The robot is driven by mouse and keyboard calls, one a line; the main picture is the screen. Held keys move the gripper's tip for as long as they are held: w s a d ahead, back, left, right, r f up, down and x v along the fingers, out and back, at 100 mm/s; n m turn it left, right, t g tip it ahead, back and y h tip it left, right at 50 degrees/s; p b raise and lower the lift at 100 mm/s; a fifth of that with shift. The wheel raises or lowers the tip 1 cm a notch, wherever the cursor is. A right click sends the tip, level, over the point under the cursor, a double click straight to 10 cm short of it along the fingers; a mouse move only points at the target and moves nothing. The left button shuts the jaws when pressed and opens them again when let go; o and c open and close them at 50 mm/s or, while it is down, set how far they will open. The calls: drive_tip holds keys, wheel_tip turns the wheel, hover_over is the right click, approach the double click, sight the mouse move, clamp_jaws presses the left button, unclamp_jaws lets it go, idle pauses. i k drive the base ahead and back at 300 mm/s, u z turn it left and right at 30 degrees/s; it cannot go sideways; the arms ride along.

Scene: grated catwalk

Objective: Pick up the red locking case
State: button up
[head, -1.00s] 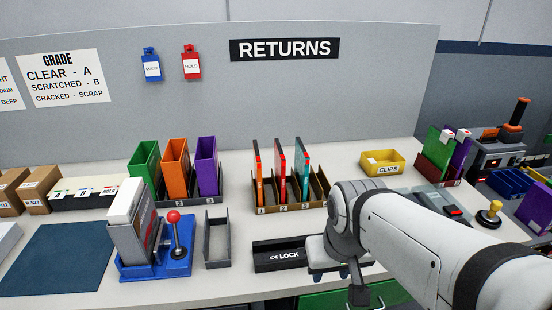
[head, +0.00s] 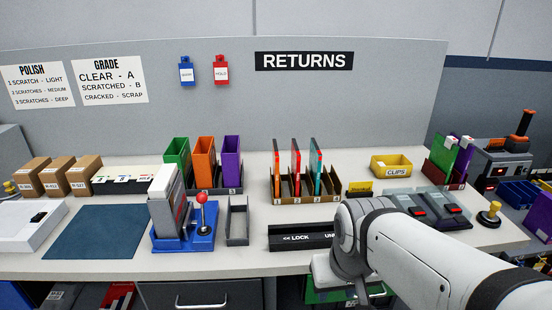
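Three slim upright cases stand in a brown numbered rack (head: 299,198) on the counter. The middle one, in slot 2, looks like the red case (head: 295,170). An orange case (head: 276,172) stands to its left and a teal case (head: 316,174) to its right, with red along their edges too. My gripper (head: 350,296) is low at the counter's front edge, in front of and below the rack, apart from the cases. My arm hides much of it, and its fingers are too unclear to read.
A blue stand with a red-knobbed lever (head: 201,203) and an empty grey tray (head: 237,222) are left. Green, orange and purple bins (head: 232,160) stand behind; a yellow CLIPS bin (head: 391,166) is right.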

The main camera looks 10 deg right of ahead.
sight(296, 155)
drive_tip(key=u, duration=0.05)
drive_tip(key=i, duration=0.9)
drive_tip(key=z, duration=0.1)
